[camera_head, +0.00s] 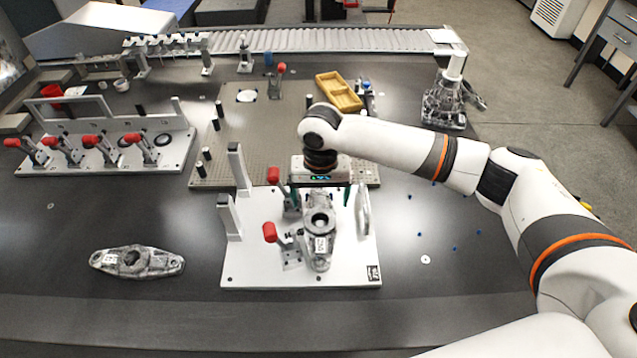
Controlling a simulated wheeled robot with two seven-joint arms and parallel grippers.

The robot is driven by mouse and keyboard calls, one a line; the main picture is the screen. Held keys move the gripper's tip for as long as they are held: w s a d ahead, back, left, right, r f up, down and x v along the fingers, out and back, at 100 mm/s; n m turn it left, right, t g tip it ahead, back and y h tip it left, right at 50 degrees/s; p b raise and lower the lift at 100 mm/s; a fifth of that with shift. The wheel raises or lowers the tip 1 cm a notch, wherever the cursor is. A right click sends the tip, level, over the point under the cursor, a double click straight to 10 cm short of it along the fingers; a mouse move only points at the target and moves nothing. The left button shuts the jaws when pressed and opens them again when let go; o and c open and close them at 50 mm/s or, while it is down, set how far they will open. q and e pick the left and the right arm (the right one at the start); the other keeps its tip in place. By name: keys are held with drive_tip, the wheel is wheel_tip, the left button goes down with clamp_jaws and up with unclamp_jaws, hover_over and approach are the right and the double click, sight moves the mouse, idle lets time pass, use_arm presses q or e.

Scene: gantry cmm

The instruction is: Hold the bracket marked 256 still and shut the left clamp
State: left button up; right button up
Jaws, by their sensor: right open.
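A grey cast bracket (318,251) with a white tag lies on a white fixture plate (245,268). The tag's number is too small to read surely. Two toggle clamps with red handles stand at the bracket's left: a nearer one (270,232) and a farther one (273,174). Both handles stick up; I cannot tell whether either clamp presses on the bracket. My right gripper (320,199) is open, over the bracket's far end, with its green-tipped fingers on either side. I cannot tell whether they touch it. My left gripper is not in view.
Another tagged bracket (136,262) lies on the dark table at left. A white fixture (170,150) with several red-handled clamps stands behind it. A perforated plate (225,137) with a yellow tray (339,92) lies behind. White uprights (238,168) edge the fixture. The front table strip is clear.

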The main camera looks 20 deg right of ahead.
sight(320, 224)
wheel_tip(320, 224, down, 4)
drive_tip(key=shift+r, duration=0.1)
wheel_tip(320, 224, down, 4)
drive_tip(key=shift+w, duration=0.1)
drive_tip(key=shift+f, duration=0.4)
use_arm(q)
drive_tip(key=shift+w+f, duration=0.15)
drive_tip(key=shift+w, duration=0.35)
use_arm(e)
drive_tip(key=shift+f, duration=0.4)
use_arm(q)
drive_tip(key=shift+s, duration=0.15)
